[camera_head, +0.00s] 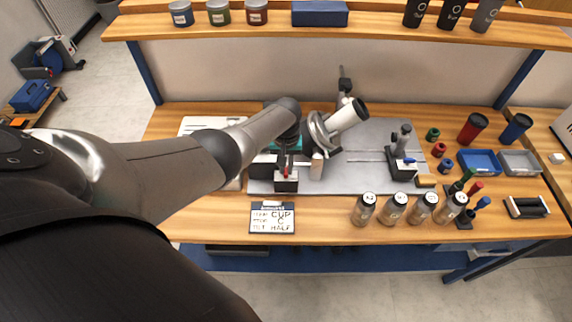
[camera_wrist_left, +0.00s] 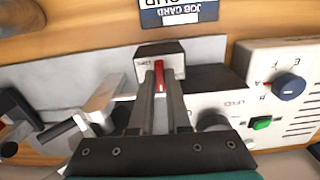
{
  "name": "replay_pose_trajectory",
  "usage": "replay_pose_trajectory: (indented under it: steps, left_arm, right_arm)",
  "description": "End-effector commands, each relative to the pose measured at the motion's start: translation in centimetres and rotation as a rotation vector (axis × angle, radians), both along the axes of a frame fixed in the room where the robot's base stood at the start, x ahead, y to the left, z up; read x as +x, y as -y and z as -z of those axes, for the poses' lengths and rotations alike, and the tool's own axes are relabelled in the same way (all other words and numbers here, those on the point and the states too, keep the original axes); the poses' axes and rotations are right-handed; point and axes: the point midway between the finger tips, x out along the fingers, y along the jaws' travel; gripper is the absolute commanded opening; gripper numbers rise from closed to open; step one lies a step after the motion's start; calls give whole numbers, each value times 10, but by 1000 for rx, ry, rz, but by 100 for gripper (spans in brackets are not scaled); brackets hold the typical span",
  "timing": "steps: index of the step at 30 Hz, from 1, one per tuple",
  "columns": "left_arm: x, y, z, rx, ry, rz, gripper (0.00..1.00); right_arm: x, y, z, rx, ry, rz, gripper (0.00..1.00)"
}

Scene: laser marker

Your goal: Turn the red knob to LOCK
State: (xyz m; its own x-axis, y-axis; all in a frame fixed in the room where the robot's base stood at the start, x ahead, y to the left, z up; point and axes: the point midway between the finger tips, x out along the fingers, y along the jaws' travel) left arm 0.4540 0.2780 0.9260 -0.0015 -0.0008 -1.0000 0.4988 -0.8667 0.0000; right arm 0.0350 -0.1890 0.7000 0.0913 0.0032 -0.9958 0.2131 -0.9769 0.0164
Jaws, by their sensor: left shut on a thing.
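The red knob (camera_wrist_left: 160,74) sits on a small box with a white face (camera_wrist_left: 147,50) in the left wrist view. In the head view the knob (camera_head: 286,174) and its box (camera_head: 286,185) are at the front edge of the grey plate, partly hidden by my gripper. My left gripper (camera_wrist_left: 160,84) is shut on the red knob, with one finger on each side of it. In the head view my left gripper (camera_head: 287,166) reaches down from above. The lettering beside the knob is too small to read. My right gripper is in neither view.
A job card (camera_head: 272,218) lies in front of the knob box. A panel with a dark blue dial (camera_wrist_left: 290,86) and a green button (camera_wrist_left: 260,123) is beside it. A tilted white cylinder (camera_head: 347,115) stands behind. Several capped bottles (camera_head: 393,211) stand to the right.

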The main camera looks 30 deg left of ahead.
Motion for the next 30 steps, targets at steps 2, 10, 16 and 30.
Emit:
replay_pose_trajectory:
  steps: [2,10,16,30]
  left_arm:
    - [1,0,-1,0,2,-20,0]
    - [1,0,-1,1,4,-45,0]
    - [2,-1,-1,2,5,-46,0]
    - [1,-1,-1,1,2,-43,28]
  right_arm:
    - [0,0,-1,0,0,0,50]
    - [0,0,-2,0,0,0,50]
    - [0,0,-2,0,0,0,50]
    - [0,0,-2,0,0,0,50]
